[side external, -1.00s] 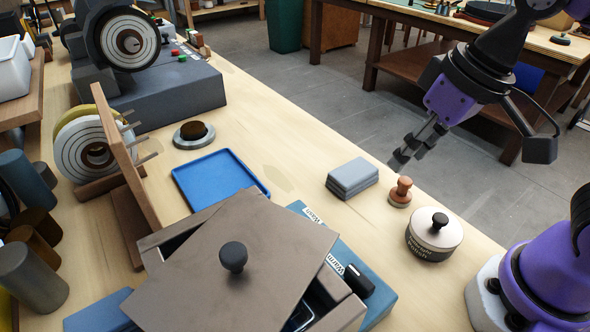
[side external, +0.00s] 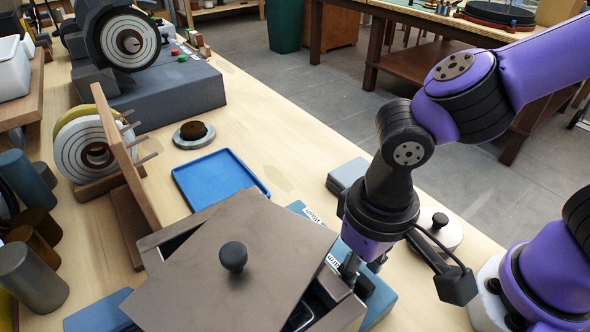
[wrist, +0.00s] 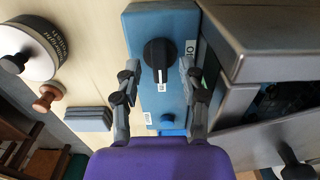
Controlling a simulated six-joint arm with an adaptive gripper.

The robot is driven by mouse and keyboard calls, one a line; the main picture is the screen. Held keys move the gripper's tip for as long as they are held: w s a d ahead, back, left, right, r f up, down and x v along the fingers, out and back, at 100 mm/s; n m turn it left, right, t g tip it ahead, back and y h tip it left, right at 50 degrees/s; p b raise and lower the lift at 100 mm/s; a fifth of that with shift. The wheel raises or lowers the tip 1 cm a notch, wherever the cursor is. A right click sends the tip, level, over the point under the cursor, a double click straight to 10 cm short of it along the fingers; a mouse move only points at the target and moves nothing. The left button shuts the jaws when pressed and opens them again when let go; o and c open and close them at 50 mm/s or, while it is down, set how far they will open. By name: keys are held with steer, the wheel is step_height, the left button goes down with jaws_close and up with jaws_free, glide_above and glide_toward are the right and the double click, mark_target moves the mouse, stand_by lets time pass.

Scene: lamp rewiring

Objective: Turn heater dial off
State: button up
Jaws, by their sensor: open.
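The heater dial is a black knob (wrist: 159,54) on a blue heater base (wrist: 147,20) with white labels, seen in the wrist view. My gripper (wrist: 157,72) is open, with one finger on each side of the knob in that view. I cannot tell whether either finger touches it. In the side view my gripper (side external: 362,268) points down over the blue base (side external: 380,300) at the right edge of the brown metal box (side external: 190,262). There the arm and fingers hide the dial.
The box carries a tilted lid with a black knob (side external: 233,257). A round polish tin (side external: 440,228) stands right of my gripper. Grey blocks (side external: 347,174) lie behind it. A blue tray (side external: 215,178) and a grinder (side external: 150,85) are farther back. Bare bench shows around the tray.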

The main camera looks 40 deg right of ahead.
steer(key=shift+f, duration=0.4)
jaws_close()
steer(key=shift+n, duration=0.4)
steer(key=n, duration=0.3)
steer(key=shift+n, duration=0.3)
steer(key=n, duration=0.4)
steer(key=shift+n, duration=0.3)
steer(key=n, duration=0.4)
steer(key=shift+n, duration=2.5)
